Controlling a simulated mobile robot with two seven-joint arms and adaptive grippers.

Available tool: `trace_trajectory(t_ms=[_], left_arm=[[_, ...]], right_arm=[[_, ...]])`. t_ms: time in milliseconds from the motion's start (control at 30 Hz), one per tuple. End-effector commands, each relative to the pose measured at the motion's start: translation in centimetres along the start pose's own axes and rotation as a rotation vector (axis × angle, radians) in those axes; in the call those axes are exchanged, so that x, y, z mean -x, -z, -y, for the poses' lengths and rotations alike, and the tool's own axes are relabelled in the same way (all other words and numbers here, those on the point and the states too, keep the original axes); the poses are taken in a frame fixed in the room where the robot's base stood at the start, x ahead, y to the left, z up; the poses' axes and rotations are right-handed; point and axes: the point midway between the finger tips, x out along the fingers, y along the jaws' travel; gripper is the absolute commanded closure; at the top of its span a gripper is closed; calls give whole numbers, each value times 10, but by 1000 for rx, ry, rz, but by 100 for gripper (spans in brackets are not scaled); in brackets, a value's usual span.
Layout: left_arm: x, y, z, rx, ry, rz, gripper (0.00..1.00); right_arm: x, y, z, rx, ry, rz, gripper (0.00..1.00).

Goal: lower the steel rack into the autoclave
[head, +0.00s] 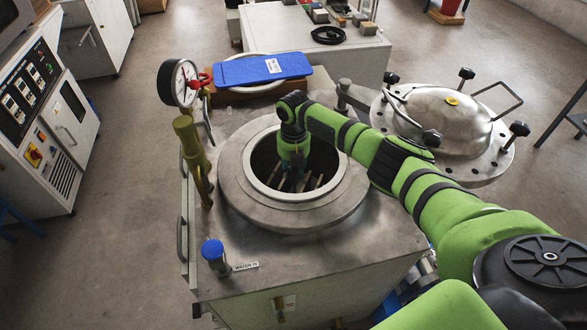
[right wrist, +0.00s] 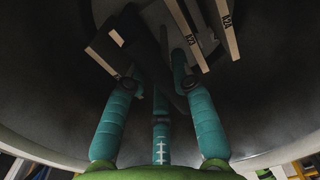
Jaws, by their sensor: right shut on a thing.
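The autoclave (head: 232,185) is a steel chamber with a wide flange and a round open mouth. My right arm reaches over its rim, and my right gripper (head: 293,165) points down inside the mouth. The steel rack (head: 304,184) is mostly hidden in the dark below the gripper; pale tile edges show around it. In the right wrist view, the teal fingers of my right gripper (right wrist: 155,78) close around a dark part of the rack, with labelled tiles (right wrist: 222,28) beside them. I cannot tell whether the rack touches the chamber floor. My left gripper is out of view.
The domed lid (head: 440,122) with knobs is swung aside at the right. A pressure gauge (head: 181,83) and brass valve (head: 190,145) stand at the left. A blue pad (head: 262,69) lies behind the mouth. A blue-capped fitting (head: 213,250) is at the front left.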

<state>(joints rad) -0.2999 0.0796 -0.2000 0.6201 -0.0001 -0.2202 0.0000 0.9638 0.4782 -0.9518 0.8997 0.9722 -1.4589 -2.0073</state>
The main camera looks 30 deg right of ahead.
Motion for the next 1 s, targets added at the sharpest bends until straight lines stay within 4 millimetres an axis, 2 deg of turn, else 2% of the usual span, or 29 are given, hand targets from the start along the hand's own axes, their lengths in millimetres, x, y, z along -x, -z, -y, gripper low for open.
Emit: trace_trajectory(t_ms=[900, 933, 1000], left_arm=[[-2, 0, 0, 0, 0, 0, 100], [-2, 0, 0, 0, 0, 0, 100], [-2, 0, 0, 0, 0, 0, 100]], right_arm=[[-1, -1, -2, 0, -6, 2, 100], [-1, -1, -2, 0, -6, 2, 71], [-1, -1, -2, 1, -6, 2, 47]])
